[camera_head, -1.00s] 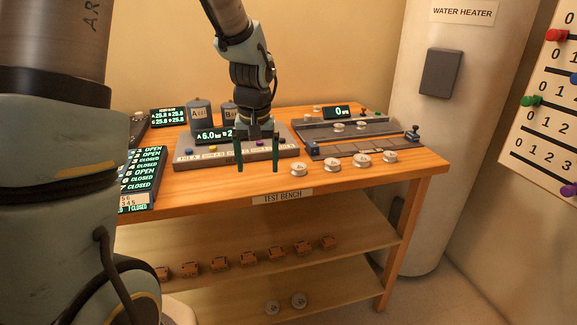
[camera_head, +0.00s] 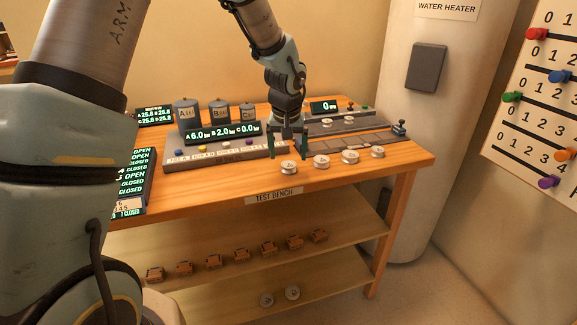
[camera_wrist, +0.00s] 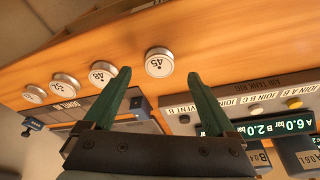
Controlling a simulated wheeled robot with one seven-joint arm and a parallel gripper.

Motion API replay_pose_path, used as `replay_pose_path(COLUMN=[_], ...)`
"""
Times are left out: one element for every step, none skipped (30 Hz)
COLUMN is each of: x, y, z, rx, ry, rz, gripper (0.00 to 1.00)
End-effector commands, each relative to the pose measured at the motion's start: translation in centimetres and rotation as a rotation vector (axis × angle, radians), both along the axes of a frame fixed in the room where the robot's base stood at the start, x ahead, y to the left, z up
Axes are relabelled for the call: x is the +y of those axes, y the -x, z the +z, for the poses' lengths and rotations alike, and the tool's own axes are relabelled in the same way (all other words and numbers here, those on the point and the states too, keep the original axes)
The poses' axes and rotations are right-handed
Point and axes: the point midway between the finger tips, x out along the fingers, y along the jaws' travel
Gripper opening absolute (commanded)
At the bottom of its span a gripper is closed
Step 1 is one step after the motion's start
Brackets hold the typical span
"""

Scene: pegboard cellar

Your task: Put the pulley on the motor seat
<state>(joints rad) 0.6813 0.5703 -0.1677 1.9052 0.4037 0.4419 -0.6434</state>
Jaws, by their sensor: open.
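Several white disc pulleys stand in a row along the bench front. The leftmost pulley (camera_head: 289,167) is marked 45 in the wrist view (camera_wrist: 159,62). A second pulley (camera_head: 321,160) reads 48 there (camera_wrist: 103,73), with two others (camera_head: 350,156) (camera_head: 377,151) further right in the head view. My gripper (camera_head: 288,154) is open and empty, its green fingers pointing down just behind the leftmost pulley in the head view. In the wrist view that pulley lies beyond and between the fingertips, apart from them. The motor seat is not clearly identifiable; a grey rig (camera_head: 372,123) carries small discs at the back right.
A flat dark rail (camera_head: 352,143) with a blue-grey clamp (camera_head: 399,129) lies behind the pulleys. A button panel (camera_head: 215,157) with canisters and a pressure display (camera_head: 222,132) stands left of my gripper. The bench's front strip (camera_head: 215,190) is clear. Two more discs (camera_head: 292,292) lie on the bottom shelf.

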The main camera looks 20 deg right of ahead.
Motion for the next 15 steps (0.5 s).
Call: replay_pose_path(x=[-0.1,-0.2,-0.3,-0.4,-0.4,-0.5,-0.6,-0.6,-0.6,-0.6,-0.6,-0.6,-0.6,-0.7,-0.7], y=[-0.1,-0.2,-0.4,-0.5,-0.6,-0.7,-0.8,-0.8,-0.9,-1.0,-1.0,-1.0,-1.0,-1.0,-1.0], z=[-0.5,-0.9,-1.4,-1.8,-2.2,-2.7,-3.1,-3.3,-3.6,-3.7,-3.9,-3.9,-4.0,-4.0,-4.0], rx=[0.003,0.004,0.003,0.003,0.003,0.003,0.002,0.002,0.002,0.002,0.002,0.001,0.001,0.001,0.001], ry=[-0.002,-0.004,-0.003,-0.002,-0.002,-0.002,-0.002,0.0,-0.001,-0.001,-0.001,-0.001,-0.001,-0.001,-0.001], rz=[-0.001,-0.002,-0.001,-0.001,-0.002,-0.002,-0.001,-0.001,-0.001,-0.001,-0.001,-0.002,-0.001,-0.001,-0.001], gripper=[0.91,0.91,0.91,0.91,0.91,0.91,0.91,0.91,0.91,0.91,0.91,0.91,0.91,0.91,0.91])
